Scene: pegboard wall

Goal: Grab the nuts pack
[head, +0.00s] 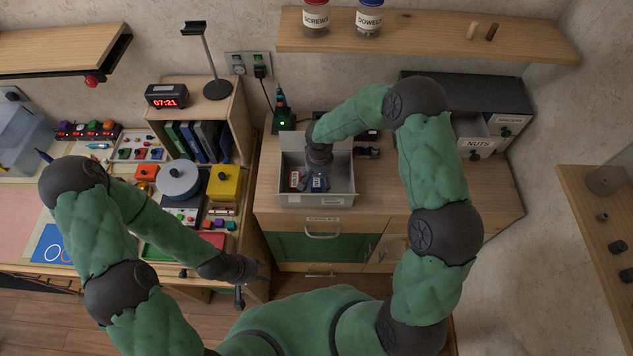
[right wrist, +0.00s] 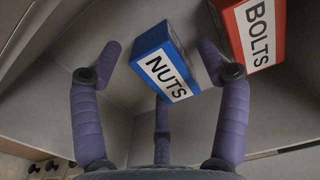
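The blue nuts pack (right wrist: 160,62), with a white label reading NUTS, lies tilted in a grey bin (head: 318,200) on the wooden cabinet. It also shows as a small blue patch in the head view (head: 319,185). The red bolts pack (right wrist: 257,30) lies close to its right in the wrist view. My right gripper (head: 318,168) points down into the bin. In the wrist view its purple fingers are spread on either side of the nuts pack, with a gap on the left; contact on the right is unclear. My left gripper (head: 243,287) hangs low, far from the bin; its fingers are unclear.
The bin's walls surround my right gripper closely. A shelf (head: 430,35) with jars hangs above. A cluttered desk with binders (head: 195,142) is at left.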

